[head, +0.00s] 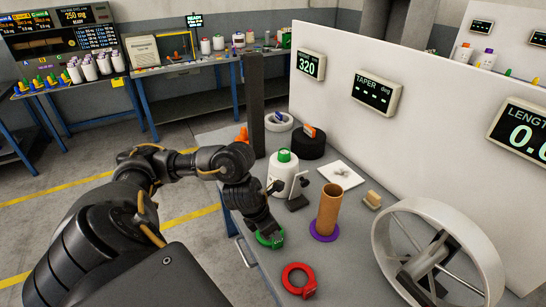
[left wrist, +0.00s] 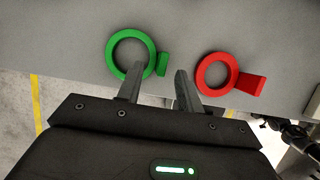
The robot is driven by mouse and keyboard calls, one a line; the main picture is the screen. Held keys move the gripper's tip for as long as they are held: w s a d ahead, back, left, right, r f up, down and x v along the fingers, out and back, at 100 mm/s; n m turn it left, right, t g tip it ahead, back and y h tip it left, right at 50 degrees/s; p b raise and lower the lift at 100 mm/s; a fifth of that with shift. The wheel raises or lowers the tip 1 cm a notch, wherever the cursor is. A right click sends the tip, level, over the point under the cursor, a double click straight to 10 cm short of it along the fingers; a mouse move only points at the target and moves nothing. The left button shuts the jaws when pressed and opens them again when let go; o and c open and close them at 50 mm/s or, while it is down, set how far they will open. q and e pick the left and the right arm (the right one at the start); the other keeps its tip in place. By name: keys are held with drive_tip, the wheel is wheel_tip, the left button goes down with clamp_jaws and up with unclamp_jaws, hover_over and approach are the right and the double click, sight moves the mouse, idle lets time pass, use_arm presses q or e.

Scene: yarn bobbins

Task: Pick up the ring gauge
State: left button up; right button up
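Two ring gauges with short handles lie flat on the grey bench. The green one (head: 268,243) is near the bench's left edge and also shows in the left wrist view (left wrist: 113,58). The red one (head: 309,290) is nearer the front and shows at right in the left wrist view (left wrist: 236,76). My left gripper (left wrist: 160,70) is open and empty, with its fingers apart. In the left wrist view its left fingertip overlaps the green ring's lower right side; I cannot tell whether they touch. The arm partly hides the green ring in the head view. My right gripper is not in view.
A white bobbin with a green top (head: 284,172) stands behind my gripper. A brown tube (head: 328,208) stands on a purple ring (head: 324,237). A large white spoked wheel (head: 385,243) fills the front right. A white partition (head: 400,130) bounds the bench at right.

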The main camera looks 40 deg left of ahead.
use_arm(q)
drive_tip(key=shift+d+f, duration=0.15)
drive_tip(key=shift+f, duration=0.15)
drive_tip(key=x, duration=0.4)
drive_tip(key=shift+w+d+f, duration=0.15)
drive_tip(key=shift+f, duration=0.1)
clamp_jaws()
